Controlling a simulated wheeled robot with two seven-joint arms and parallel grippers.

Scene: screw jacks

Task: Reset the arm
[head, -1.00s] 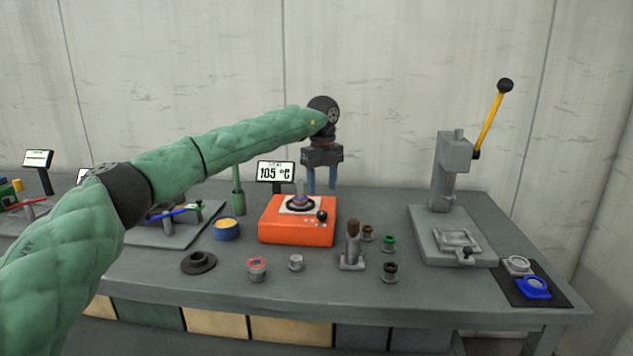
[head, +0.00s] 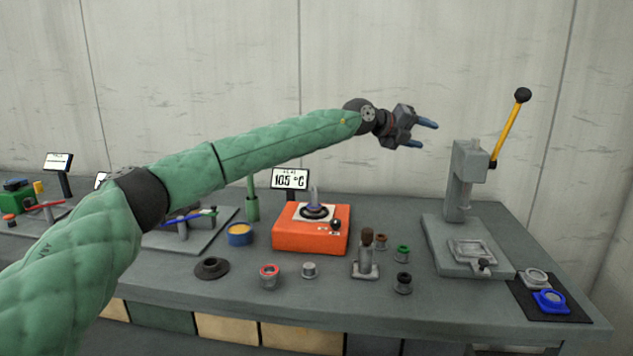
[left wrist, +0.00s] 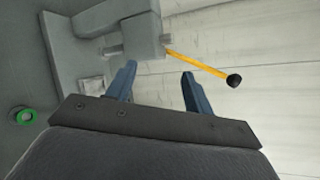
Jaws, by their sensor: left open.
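My left arm, in a green padded sleeve, reaches in from the left in the head view. Its gripper (head: 430,134) is raised above the back of the bench, with its two blue fingers pointing right. The fingers are apart and nothing is between them. In the left wrist view the gripper (left wrist: 158,80) shows open and empty, with the grey press (left wrist: 140,35) and its yellow lever beyond the fingers. My right gripper is in neither view.
The air around the gripper is clear.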

